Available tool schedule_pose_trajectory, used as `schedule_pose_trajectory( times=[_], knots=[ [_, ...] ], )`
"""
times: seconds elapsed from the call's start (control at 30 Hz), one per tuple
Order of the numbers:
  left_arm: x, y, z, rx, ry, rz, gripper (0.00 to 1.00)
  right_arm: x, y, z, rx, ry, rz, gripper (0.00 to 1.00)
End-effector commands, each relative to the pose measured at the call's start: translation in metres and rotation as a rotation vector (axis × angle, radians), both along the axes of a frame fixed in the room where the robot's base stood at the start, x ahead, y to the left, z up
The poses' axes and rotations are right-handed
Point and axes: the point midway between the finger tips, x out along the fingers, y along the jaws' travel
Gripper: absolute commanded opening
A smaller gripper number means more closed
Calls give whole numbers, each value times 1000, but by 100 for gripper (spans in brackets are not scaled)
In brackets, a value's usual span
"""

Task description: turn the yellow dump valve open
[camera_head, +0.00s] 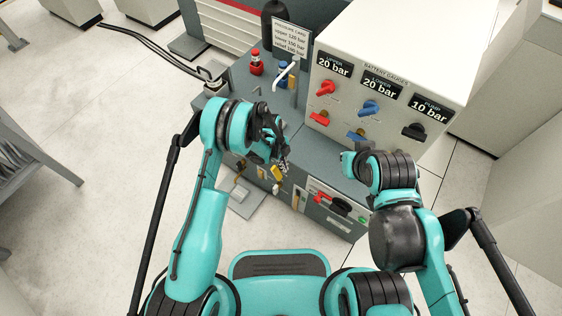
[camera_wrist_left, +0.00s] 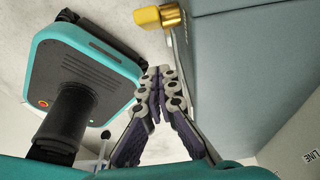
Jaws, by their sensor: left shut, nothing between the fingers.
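The yellow valve handle (camera_head: 277,173) sits low on the front of the grey cabinet in the head view, beside my left fingertips. In the left wrist view the yellow handle (camera_wrist_left: 158,17) is at the top, on a brass fitting that stands out from the grey cabinet wall. My left gripper (camera_head: 283,164) is shut and empty. In the left wrist view its fingertips (camera_wrist_left: 160,74) meet below the handle, with a visible gap between them and it. My right arm (camera_head: 392,200) reaches toward the cabinet, but its fingers are hidden.
The white gauge box (camera_head: 385,60) carries red, blue and black handles, with displays reading 20, 20 and 10 bar. A red and black handle (camera_head: 333,203) is lower on the cabinet (camera_head: 305,147). A pressure card stands behind. Open floor (camera_head: 75,110) lies at left.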

Motion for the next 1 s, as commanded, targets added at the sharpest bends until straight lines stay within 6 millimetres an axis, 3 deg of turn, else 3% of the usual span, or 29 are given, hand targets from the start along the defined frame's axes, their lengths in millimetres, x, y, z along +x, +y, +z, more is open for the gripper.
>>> schedule_pose_trajectory(
  times=[0.1,0.3,1.0],
  knots=[
    [-3,-5,-28,0,0,0,0,0,0,-13,0,0,0,0],
    [12,16,-40,0,0,3,0,0,0,-25,0,0,0,0],
    [18,25,-42,0,0,2,0,0,0,-27,0,0,0,0]
  ],
)
